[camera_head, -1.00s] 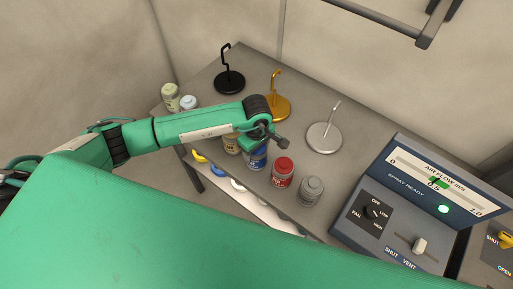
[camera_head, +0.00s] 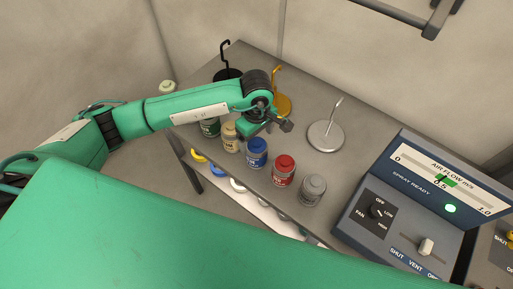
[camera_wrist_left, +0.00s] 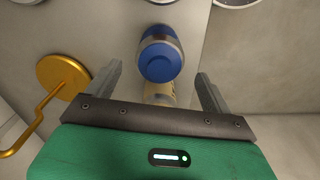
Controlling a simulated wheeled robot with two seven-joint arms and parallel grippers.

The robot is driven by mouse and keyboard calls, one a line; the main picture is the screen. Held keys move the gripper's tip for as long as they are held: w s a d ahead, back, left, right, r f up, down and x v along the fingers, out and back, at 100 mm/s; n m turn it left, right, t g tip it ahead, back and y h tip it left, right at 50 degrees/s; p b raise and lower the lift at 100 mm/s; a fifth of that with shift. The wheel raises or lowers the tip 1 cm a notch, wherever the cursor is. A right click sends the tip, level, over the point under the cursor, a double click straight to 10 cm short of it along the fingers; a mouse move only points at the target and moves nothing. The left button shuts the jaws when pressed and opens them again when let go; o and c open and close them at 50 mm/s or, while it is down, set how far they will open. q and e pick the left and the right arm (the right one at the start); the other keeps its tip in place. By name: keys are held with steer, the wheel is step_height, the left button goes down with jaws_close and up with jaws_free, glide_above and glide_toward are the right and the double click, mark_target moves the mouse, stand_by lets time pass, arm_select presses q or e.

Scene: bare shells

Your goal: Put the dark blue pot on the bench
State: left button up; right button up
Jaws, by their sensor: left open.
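The dark blue pot (camera_head: 256,153) stands upright in a row of pots near the front edge of the grey bench (camera_head: 365,128). My left gripper (camera_head: 283,125) is above and just behind it in the head view, apart from it. In the left wrist view the blue lid of the pot (camera_wrist_left: 160,60) shows between and beyond the two spread fingers of the left gripper (camera_wrist_left: 159,75), which is open and empty. My right gripper is not in view.
A beige pot (camera_head: 230,138) stands left of the blue one, a red pot (camera_head: 284,170) and a grey pot (camera_head: 313,190) right. Black (camera_head: 225,72), orange (camera_head: 283,103) and silver (camera_head: 326,136) stands are behind. A control panel (camera_head: 400,215) is at right.

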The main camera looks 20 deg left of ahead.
arm_select(q)
step_height(320, 180, up, 6)
steer(key=shift+r+b, duration=0.1)
steer(key=shift+b, duration=0.85)
